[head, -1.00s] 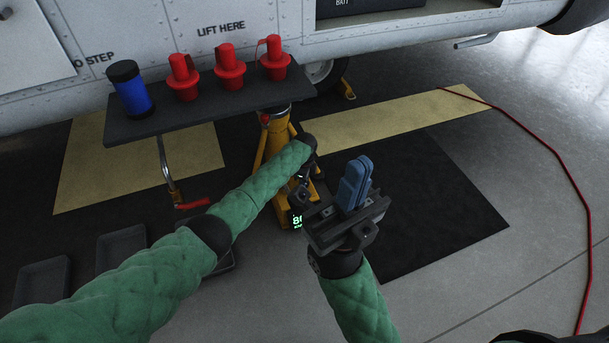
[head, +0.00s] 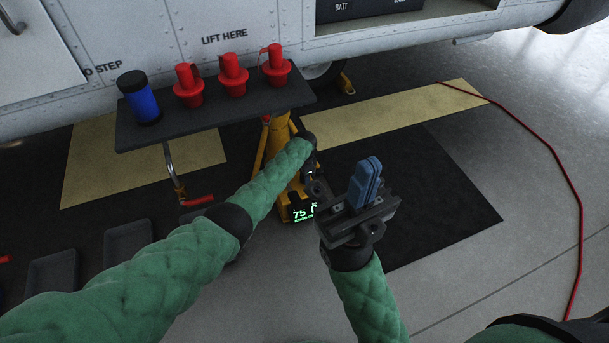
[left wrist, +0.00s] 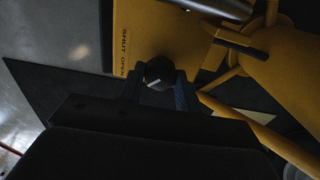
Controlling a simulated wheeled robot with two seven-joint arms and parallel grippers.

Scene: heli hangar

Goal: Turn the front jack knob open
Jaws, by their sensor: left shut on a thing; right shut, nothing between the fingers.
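The front jack (head: 280,143) is a yellow stand under the aircraft's belly, with a green-lit display (head: 303,213) at its base that begins with 75. In the left wrist view, its black knob (left wrist: 159,73) with a white mark sits by the yellow panel (left wrist: 135,40) lettered SHUT and OPEN. My left gripper (left wrist: 160,90) is shut on the knob, one finger on each side. In the head view my left arm hides the knob. My right gripper (head: 366,182), with blue fingers, is shut and empty, raised to the right of the jack.
A dark shelf (head: 215,122) holds several red plugs (head: 233,75) and a blue cylinder with black ends (head: 140,97). A red-handled crank (head: 197,201) hangs beneath it. Grey trays (head: 128,242) lie at left. A red hose (head: 570,185) runs along the right floor.

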